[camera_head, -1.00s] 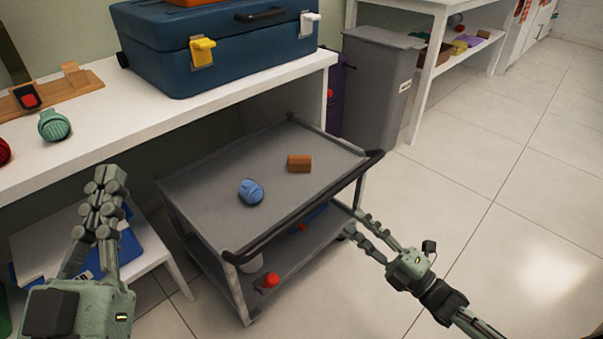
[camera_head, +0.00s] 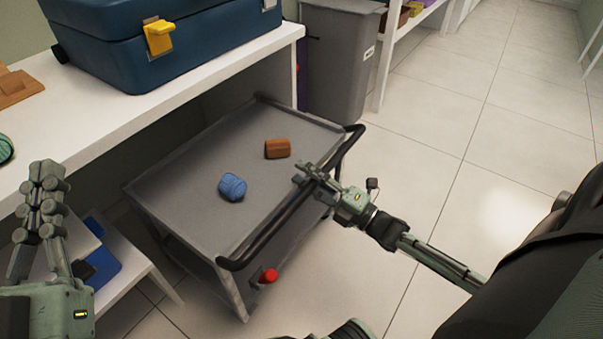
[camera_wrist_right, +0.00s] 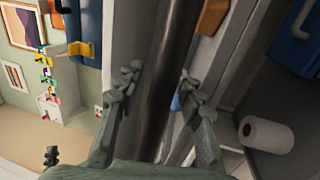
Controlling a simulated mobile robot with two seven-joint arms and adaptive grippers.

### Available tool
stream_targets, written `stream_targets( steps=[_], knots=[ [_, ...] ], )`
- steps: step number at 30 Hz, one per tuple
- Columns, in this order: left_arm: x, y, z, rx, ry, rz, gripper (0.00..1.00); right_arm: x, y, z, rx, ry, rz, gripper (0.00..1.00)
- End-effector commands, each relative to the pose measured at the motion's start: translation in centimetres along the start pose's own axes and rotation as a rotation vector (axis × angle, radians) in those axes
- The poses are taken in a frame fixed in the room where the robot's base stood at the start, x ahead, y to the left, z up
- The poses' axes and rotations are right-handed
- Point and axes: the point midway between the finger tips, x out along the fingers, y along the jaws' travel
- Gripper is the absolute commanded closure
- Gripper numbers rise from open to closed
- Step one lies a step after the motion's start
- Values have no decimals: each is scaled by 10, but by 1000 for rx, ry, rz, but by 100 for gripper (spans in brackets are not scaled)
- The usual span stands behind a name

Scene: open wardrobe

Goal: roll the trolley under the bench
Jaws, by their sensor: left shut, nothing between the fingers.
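The grey trolley (camera_head: 190,170) stands partly under the white bench (camera_head: 150,112), its dark handle bar (camera_head: 262,238) facing out into the room. A blue ball-like item (camera_head: 232,187) and a brown block (camera_head: 278,149) lie on its top. My right gripper (camera_head: 308,174) is at the handle's right half. In the right wrist view its fingers (camera_wrist_right: 158,84) are spread on either side of the dark bar (camera_wrist_right: 168,50), with gaps visible. My left gripper (camera_head: 44,185) is shut and empty, raised at the left, apart from the trolley.
A blue toolbox (camera_head: 170,45) sits on the bench. A grey bin (camera_head: 337,65) stands just right of the bench end. A low white stand (camera_head: 130,268) is left of the trolley. A red item (camera_head: 268,276) shows below the handle. Tiled floor at right is clear.

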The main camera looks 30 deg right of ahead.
Motion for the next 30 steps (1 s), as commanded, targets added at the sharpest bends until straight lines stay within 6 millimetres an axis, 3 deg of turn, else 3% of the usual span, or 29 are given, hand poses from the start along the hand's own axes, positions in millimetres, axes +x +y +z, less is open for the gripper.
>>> stream_targets(
  steps=[11, 21, 30],
  knots=[
    [1, -1, -1, 0, 12, -4, 100, 11, 0, 0, 1, -1, -1, 63],
    [2, -2, -1, 1, 11, -4, 100, 10, 0, 0, 1, -1, 0, 100],
    [2, -2, 0, 2, 10, -4, 100, 10, 0, 0, 1, 0, 0, 100]
  ],
)
